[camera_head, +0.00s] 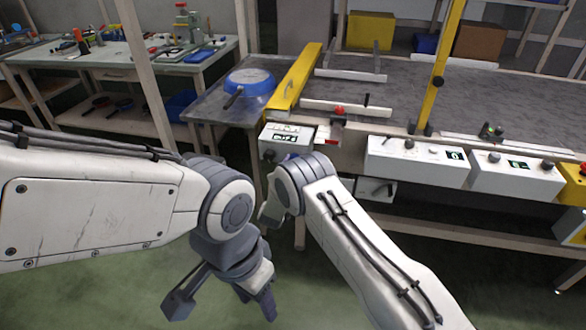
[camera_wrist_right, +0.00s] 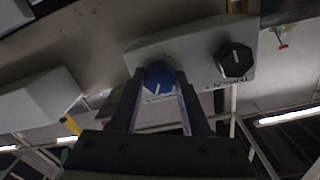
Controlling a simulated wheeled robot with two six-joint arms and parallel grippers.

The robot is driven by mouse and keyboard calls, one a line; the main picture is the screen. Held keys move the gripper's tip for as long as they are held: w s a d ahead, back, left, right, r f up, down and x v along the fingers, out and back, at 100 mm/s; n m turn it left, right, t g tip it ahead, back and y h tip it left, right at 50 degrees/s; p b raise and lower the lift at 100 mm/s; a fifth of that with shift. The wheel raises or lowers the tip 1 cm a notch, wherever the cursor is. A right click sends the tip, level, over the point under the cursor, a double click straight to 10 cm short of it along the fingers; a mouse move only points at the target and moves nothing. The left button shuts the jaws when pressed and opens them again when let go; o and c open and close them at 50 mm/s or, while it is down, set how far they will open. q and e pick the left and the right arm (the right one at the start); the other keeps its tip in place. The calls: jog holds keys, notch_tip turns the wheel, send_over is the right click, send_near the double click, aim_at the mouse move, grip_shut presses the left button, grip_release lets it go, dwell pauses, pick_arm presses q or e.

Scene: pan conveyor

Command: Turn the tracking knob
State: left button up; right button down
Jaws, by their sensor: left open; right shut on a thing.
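A white control box (camera_head: 287,134) with a small display is fixed at the left end of the conveyor. A black knob (camera_head: 268,155) on its face also shows in the right wrist view (camera_wrist_right: 234,60). Beside it, in that view, is a blue knob (camera_wrist_right: 160,76) with a white pointer line. My right gripper (camera_wrist_right: 160,80) is shut on the blue knob, one finger on each side; in the head view my right wrist hides the gripper. I cannot read which knob is labelled tracking. My left gripper (camera_head: 222,300) is open and empty, low over the floor.
A blue pan (camera_head: 252,82) sits on the grey side table left of a yellow bar (camera_head: 298,76). Other white control boxes (camera_head: 415,160) line the conveyor's front edge. A red button (camera_head: 338,111) is near the first box. Green floor lies open below.

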jog(key=m+b, duration=0.3)
jog(key=m, duration=0.2)
jog(key=shift+d, duration=0.1)
jog(key=shift+m+b, duration=0.3)
jog(key=shift+m, duration=0.1)
jog(key=shift+c, duration=1.8)
grip_release()
jog(key=shift+s, duration=0.15)
jog(key=v, duration=1)
jog(key=shift+s+r, duration=0.1)
jog(key=shift+s, duration=0.05)
